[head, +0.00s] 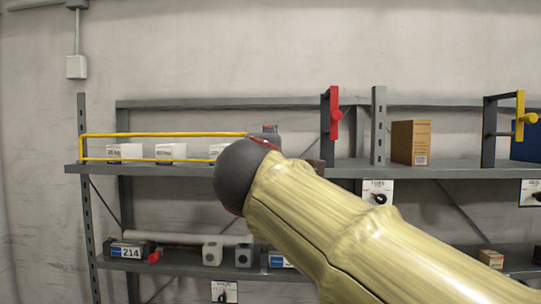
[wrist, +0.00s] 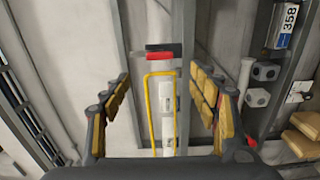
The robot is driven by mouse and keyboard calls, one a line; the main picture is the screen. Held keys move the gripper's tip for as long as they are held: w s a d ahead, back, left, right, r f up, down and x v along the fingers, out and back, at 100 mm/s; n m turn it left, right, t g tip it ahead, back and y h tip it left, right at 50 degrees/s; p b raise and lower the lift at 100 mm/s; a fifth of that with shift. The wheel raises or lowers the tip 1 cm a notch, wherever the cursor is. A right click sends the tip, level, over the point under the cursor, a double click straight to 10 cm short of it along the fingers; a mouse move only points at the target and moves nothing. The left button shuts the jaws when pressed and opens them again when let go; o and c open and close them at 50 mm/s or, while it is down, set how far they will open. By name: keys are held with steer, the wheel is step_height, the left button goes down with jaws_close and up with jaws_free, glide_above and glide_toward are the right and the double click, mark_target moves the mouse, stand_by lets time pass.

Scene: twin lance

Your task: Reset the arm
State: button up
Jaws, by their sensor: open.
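My gripper (wrist: 160,77) is open in the wrist view, its two dark fingers with yellow pads spread wide at left and right. I see nothing held between them. Beyond the gap, apparently apart from the fingers, are a yellow bar frame (wrist: 149,112), a pale upright surface with small labels, and a red and black piece (wrist: 163,51). In the head view my arm reaches from the lower right to the middle, ending in a dark rounded joint. My gripper's fingers cannot be made out there.
A grey shelf rack stands against the wall. Its upper shelf (head: 345,169) has a yellow rail (head: 165,134) before white boxes (head: 171,152), a red handle (head: 334,113) and a cardboard box (head: 411,142). The lower shelf holds a labelled box (head: 129,250) and grey blocks (head: 212,253). My arm hides the middle.

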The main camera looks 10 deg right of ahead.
steer(key=s+f+m+g+y, duration=0.1)
steer(key=s+f+m+g, duration=0.2)
steer(key=f, duration=1)
steer(key=s+f+m+g+y, duration=0.2)
steer(key=s+f+m+g, duration=0.15)
steer(key=f, duration=0.95)
steer(key=s+d+f+m+g+y, duration=0.1)
steer(key=s+f+m, duration=0.3)
steer(key=s+f, duration=0.7)
steer(key=s+d+f+m+g+y, duration=0.1)
steer(key=s+d+f+m+g, duration=0.2)
steer(key=s+f, duration=0.8)
steer(key=shift+s+f+m+g+y, duration=0.15)
steer(key=shift+f+m+g+y, duration=0.2)
steer(key=shift+f+g, duration=0.35)
steer(key=shift+f, duration=0.15)
steer(key=shift+c, duration=0.2)
